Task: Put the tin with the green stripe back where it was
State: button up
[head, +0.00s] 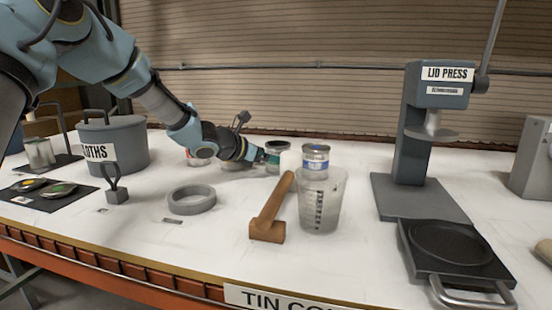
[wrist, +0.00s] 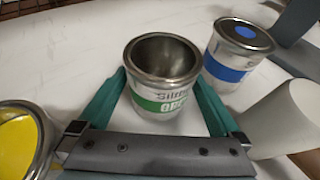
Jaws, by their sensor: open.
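The tin with the green stripe (wrist: 163,85) stands upright and lidless on the white bench, its inside bare metal where I can see it. In the head view this tin (head: 279,146) is at the end of my arm, partly covered. My gripper (wrist: 162,78) is open, with one teal finger on each side of the tin. Whether the fingers touch it I cannot tell. In the head view my gripper (head: 262,156) reaches in low from the left. A lidded tin with a blue stripe (wrist: 237,55) stands just to the right; it also shows in the head view (head: 316,158).
A white cylinder (wrist: 285,118) and a clear measuring beaker (head: 321,200) stand close on the right. A wooden mallet (head: 270,208) and a grey ring (head: 191,200) lie in front. An open tin of yellow (wrist: 20,140) is at left. The lid press (head: 412,150) stands right.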

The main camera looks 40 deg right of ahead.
jog(key=b+v, duration=0.1)
jog(key=v, duration=1.1)
jog(key=shift+r, duration=0.1)
